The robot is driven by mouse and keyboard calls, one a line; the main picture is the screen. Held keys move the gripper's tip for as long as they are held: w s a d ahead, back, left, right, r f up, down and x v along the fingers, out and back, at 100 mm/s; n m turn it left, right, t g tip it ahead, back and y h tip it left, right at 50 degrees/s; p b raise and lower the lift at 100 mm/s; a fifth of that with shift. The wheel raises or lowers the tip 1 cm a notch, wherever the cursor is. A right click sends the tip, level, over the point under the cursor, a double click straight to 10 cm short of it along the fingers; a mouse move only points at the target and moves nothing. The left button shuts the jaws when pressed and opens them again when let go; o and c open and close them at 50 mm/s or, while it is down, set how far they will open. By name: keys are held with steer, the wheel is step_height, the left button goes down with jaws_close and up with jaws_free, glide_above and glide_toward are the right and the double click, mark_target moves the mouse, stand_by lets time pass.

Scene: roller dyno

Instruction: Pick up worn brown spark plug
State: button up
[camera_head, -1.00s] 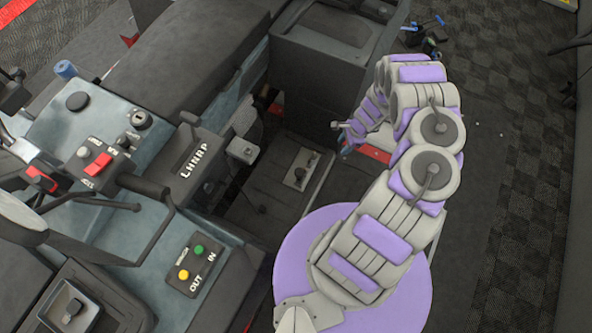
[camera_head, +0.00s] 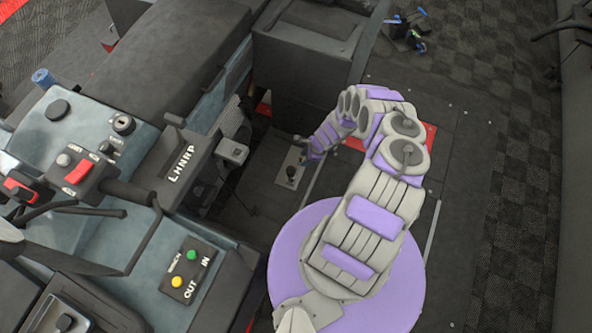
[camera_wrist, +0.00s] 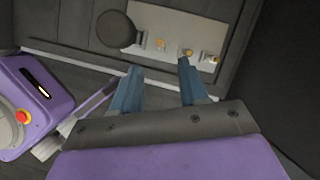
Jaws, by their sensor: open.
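A pale plate (camera_wrist: 180,22) at the top of the wrist view holds small brass-coloured pieces that look like spark plugs: a left one (camera_wrist: 160,44), a middle one (camera_wrist: 187,52) and a right one (camera_wrist: 209,57). The middle one looks a little darker, but I cannot tell for sure which is the worn brown spark plug. My gripper (camera_wrist: 159,66) is open and empty. Its blue fingers point toward the plate, the right fingertip close to the middle plug. In the head view the plate (camera_head: 283,183) lies in the footwell, just left of my gripper; the plugs are too small to tell there.
A dark round knob (camera_wrist: 115,29) stands at the plate's left end. In the head view a console with a lever panel (camera_head: 180,165) is on the left and a dark box (camera_head: 310,75) stands behind the footwell. The floor (camera_head: 480,180) at right is clear.

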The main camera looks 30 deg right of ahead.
steer(key=b+x, duration=0.3)
steer(key=x, duration=0.7)
steer(key=shift+d+b, duration=0.1)
steer(key=shift+b, duration=0.2)
steer(key=shift+r, duration=0.1)
jaws_close()
